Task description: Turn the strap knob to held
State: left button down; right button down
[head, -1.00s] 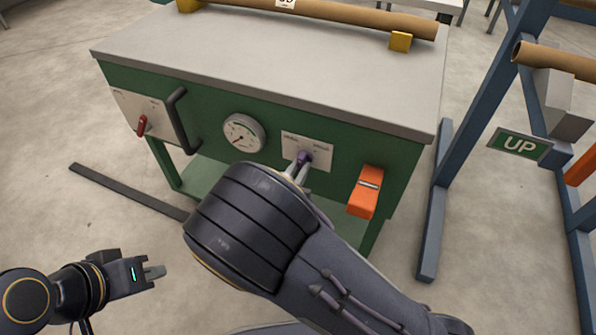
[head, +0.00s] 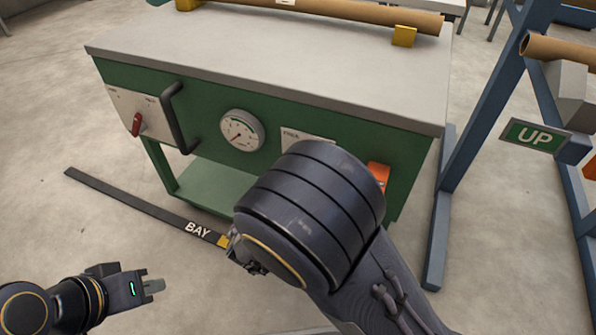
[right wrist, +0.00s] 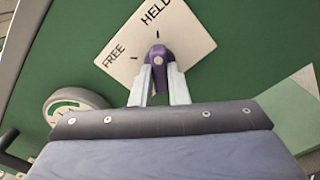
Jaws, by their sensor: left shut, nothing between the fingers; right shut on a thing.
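The purple strap knob (right wrist: 158,56) sits on a white plate (right wrist: 190,42) marked FREE and HELD in the right wrist view. Its narrow end points up at the tick nearest HELD, away from the FREE tick at left. My right gripper (right wrist: 157,75) is shut on the knob, one finger on each side. In the head view my right wrist hides the knob and most of its plate (head: 298,133); only the plate's upper edge shows. My left gripper (head: 153,287) is shut and empty, low at left, well away from the machine.
The green cabinet front (head: 195,100) carries a round gauge (head: 241,130), a black handle (head: 176,118), a red lever (head: 137,123) and an orange part (head: 378,176), partly hidden. A blue frame with an UP sign (head: 534,136) stands at right. A dark BAY strip (head: 120,193) lies on the floor.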

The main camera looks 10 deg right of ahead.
jog(key=shift+f, duration=0.1)
dwell(0.5)
jog(key=c, duration=1.4)
grip_release()
jog(key=shift+s+a, duration=0.1)
jog(key=p+v, duration=0.2)
jog(key=v, duration=0.5)
jog(key=shift+s+a, duration=0.15)
jog(key=shift+s, duration=0.15)
